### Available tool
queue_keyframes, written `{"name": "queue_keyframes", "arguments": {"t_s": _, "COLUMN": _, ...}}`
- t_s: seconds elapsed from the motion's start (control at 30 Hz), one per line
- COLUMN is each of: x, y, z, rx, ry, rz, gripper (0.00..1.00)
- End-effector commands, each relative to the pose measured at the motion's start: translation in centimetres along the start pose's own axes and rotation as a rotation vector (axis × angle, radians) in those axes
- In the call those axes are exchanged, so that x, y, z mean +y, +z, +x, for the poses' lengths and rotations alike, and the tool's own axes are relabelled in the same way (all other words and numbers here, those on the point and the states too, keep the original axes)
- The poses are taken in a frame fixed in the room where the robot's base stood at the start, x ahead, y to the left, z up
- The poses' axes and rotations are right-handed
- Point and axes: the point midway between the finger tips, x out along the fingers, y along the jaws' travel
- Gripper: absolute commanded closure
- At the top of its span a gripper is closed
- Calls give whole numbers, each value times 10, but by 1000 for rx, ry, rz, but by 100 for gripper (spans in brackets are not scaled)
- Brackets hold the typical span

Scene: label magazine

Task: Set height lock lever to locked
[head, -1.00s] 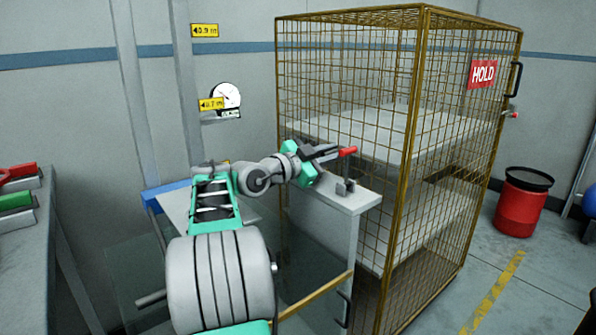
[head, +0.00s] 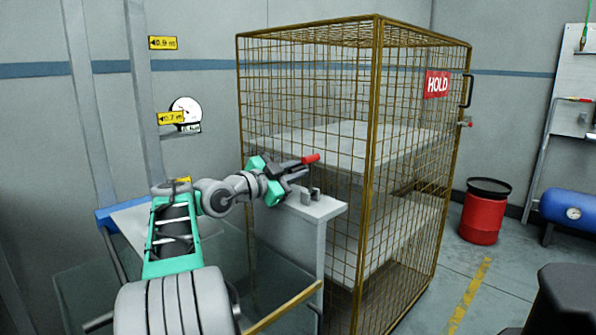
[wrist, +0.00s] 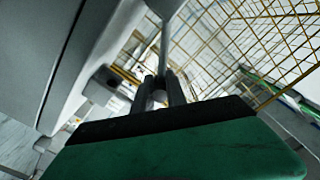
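The height lock lever, with a red grip (head: 310,159), stands out above a small grey bracket (head: 310,195) on the top of a grey post beside the cage. My gripper (head: 297,168) is at the lever, just left of and below the red tip. In the wrist view, my two dark fingers (wrist: 164,88) are close together, with a grey bar (wrist: 172,40) running up from between their tips. They look shut on the lever, though the contact itself is small and partly hidden. No lock marking is readable.
A yellow wire cage (head: 375,120) with shelves and a red HOLD sign (head: 437,84) stands close to the right of my gripper. A red drum (head: 482,215) and a blue tank (head: 575,210) are farther right. A wall gauge (head: 187,108) is behind left.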

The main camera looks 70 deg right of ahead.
Motion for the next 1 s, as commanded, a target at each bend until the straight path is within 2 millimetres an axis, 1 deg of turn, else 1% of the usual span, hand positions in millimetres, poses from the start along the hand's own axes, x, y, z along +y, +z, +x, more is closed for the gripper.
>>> {"name": "queue_keyframes", "arguments": {"t_s": 0.03, "x": 1, "y": 1, "z": 0, "rx": -1, "ry": 1, "rz": -2, "gripper": 79}}
{"name": "queue_keyframes", "arguments": {"t_s": 0.23, "x": 0, "y": 1, "z": -1, "rx": -1, "ry": -1, "rz": -1, "gripper": 63}}
{"name": "queue_keyframes", "arguments": {"t_s": 0.47, "x": -1, "y": 1, "z": -1, "rx": -1, "ry": -2, "rz": 0, "gripper": 62}}
{"name": "queue_keyframes", "arguments": {"t_s": 0.53, "x": -2, "y": 1, "z": -4, "rx": -2, "ry": -3, "rz": 0, "gripper": 62}}
{"name": "queue_keyframes", "arguments": {"t_s": 0.67, "x": -3, "y": 0, "z": -24, "rx": -4, "ry": -6, "rz": 0, "gripper": 62}}
{"name": "queue_keyframes", "arguments": {"t_s": 0.83, "x": -3, "y": 0, "z": -59, "rx": -4, "ry": -5, "rz": 0, "gripper": 62}}
{"name": "queue_keyframes", "arguments": {"t_s": 0.9, "x": -2, "y": 0, "z": -70, "rx": -3, "ry": -3, "rz": 0, "gripper": 62}}
{"name": "queue_keyframes", "arguments": {"t_s": 1.0, "x": -1, "y": 0, "z": -78, "rx": -1, "ry": -2, "rz": -2, "gripper": 62}}
